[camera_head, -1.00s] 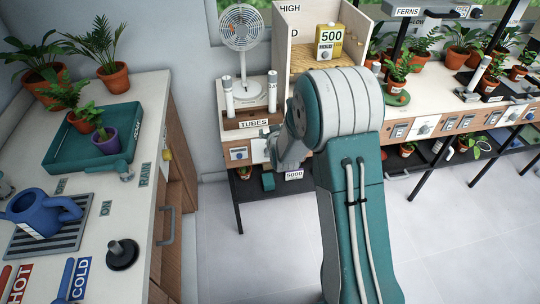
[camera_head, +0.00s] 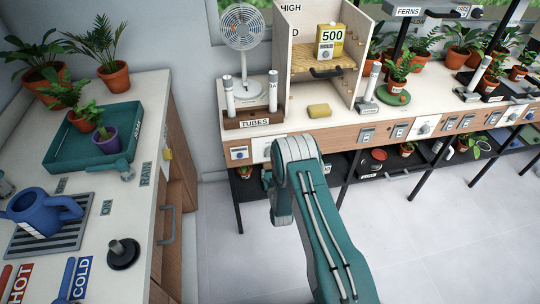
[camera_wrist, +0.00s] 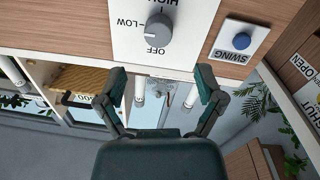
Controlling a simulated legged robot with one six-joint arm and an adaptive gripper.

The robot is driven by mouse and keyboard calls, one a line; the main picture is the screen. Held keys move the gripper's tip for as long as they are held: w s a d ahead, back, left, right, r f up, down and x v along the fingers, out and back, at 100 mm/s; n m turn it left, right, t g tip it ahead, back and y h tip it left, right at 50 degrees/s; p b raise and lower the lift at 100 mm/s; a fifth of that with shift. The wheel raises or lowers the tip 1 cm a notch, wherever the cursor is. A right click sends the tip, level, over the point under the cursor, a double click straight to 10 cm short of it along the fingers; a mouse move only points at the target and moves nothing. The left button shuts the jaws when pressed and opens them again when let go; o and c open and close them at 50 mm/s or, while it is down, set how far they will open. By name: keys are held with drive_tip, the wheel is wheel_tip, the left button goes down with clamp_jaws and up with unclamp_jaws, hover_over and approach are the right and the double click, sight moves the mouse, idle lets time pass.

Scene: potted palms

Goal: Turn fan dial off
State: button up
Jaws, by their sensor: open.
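The grey fan dial (camera_wrist: 159,28) is in the wrist view, on a white plate marked OFF, LOW and HIGH. Its white mark appears to point left, toward LOW. My gripper (camera_wrist: 160,86) is open and empty, its two fingers apart below the dial in the picture and not touching it. The white fan (camera_head: 243,45) stands at the back of the bench in the head view.
A blue SWING button (camera_wrist: 241,40) sits right of the dial in the wrist view. Above the drawer fronts, the bench holds a TUBES rack (camera_head: 253,121), a yellow sponge (camera_head: 319,111) and a wooden shelf box (camera_head: 292,60). A side counter with a blue watering can (camera_head: 42,212) stands left.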

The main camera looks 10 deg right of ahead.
drive_tip(key=w, duration=0.8)
drive_tip(key=shift+d, duration=0.25)
drive_tip(key=c, duration=1.2)
